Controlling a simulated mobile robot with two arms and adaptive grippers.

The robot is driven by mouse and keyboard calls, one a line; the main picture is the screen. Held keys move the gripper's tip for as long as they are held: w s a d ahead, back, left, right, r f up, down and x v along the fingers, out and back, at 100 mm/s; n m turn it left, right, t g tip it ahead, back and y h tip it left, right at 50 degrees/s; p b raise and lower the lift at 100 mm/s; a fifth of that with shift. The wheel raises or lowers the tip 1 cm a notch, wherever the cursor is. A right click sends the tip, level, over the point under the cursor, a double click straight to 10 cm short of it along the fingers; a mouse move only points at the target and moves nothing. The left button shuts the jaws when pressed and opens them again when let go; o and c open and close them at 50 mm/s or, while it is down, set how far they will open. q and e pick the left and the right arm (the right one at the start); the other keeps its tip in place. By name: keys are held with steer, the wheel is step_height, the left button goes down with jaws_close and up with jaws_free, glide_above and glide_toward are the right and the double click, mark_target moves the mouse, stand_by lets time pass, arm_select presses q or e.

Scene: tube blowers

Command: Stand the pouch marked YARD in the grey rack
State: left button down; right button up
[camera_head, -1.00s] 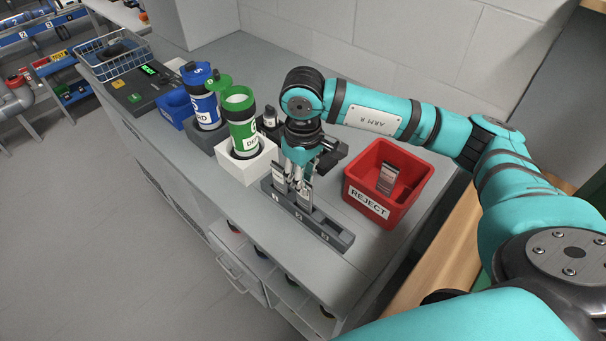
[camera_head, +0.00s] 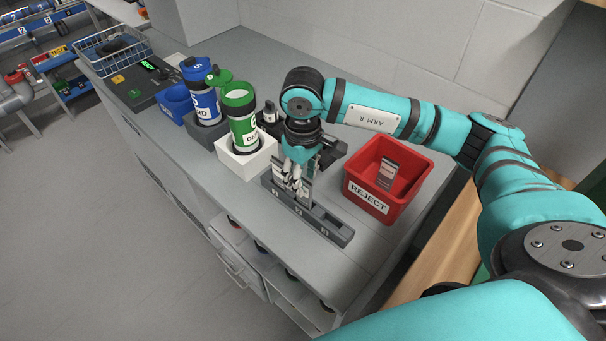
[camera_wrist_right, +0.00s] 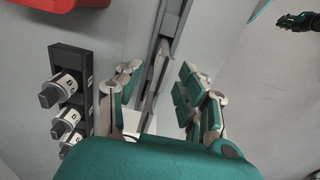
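The grey rack (camera_head: 328,224), with numbered slots, stands near the front edge of the counter. My right gripper (camera_head: 293,183) points down over its far-left part. A pale pouch (camera_head: 306,176) stands upright at the rack beside the fingers; its marking is too small to read. In the right wrist view my right gripper (camera_wrist_right: 157,98) has its fingers apart, with the long grey rack (camera_wrist_right: 168,40) running between them. A small white piece (camera_wrist_right: 132,122) shows low between the fingers, and I cannot tell what it is.
A red REJECT bin (camera_head: 362,198) with a pouch (camera_head: 387,174) in it stands right of the rack. A green bottle (camera_head: 240,115) in a white holder (camera_head: 246,165) and a blue bottle (camera_head: 203,95) stand to the left.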

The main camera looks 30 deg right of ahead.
steer(key=shift+w+r+b, duration=0.1)
steer(key=shift+r+b, duration=0.2)
steer(key=shift+r, duration=0.15)
step_height(320, 180, up, 11)
steer(key=b, duration=0.2)
steer(key=shift+r+b, duration=0.15)
steer(key=shift+b, duration=0.15)
steer(key=shift+c, duration=0.3)
stand_by(0.4)
